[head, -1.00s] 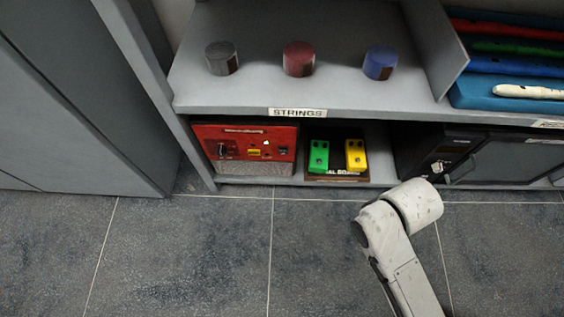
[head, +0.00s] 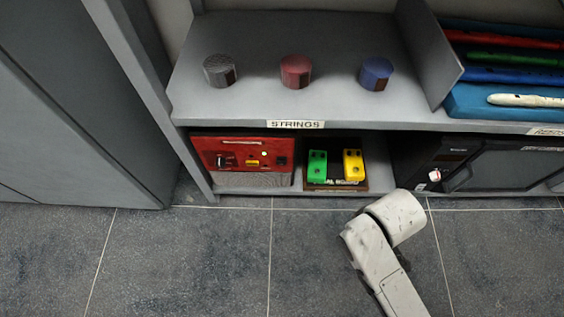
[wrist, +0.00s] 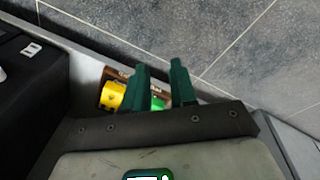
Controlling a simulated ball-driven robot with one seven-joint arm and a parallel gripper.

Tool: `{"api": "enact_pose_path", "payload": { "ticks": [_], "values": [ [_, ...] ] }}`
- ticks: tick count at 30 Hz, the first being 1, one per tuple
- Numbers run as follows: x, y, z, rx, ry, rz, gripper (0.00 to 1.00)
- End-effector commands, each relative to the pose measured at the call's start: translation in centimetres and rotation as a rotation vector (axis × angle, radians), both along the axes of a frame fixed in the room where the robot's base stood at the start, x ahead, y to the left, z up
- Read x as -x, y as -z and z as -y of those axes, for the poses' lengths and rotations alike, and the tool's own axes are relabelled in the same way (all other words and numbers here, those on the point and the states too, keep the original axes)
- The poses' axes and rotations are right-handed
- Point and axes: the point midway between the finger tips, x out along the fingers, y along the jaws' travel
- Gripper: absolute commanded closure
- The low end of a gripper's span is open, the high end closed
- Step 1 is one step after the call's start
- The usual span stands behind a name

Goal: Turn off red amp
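The red amp (head: 240,150) stands on the low shelf at the left in the head view. Its front has dark controls, a small yellow part and a grey grille below. I cannot tell its switch state. My gripper (wrist: 162,70) shows only in the wrist view. Its two dark green fingers are apart with nothing held between them. Beyond the fingers are a yellow pedal (wrist: 112,96) and a partly hidden green pedal (wrist: 157,103). The amp cannot be made out in the wrist view.
The green pedal (head: 317,165) and yellow pedal (head: 353,165) sit on a board right of the amp. A black unit (head: 440,160) stands farther right. The upper shelf (head: 250,108) overhangs them. A grey cabinet (head: 90,110) is at the left.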

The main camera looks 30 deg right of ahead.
Motion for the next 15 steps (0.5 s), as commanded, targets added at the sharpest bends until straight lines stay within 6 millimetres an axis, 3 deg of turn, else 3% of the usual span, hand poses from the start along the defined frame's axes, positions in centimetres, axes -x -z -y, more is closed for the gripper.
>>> {"api": "enact_pose_path", "payload": {
  "ticks": [8,15],
  "values": [
    [-4.5,-2.5,-1.8,0.315,-0.651,-0.034,1.00],
    [-8.6,-5.2,-5.6,0.647,-1.295,-0.122,1.00]
  ]
}}
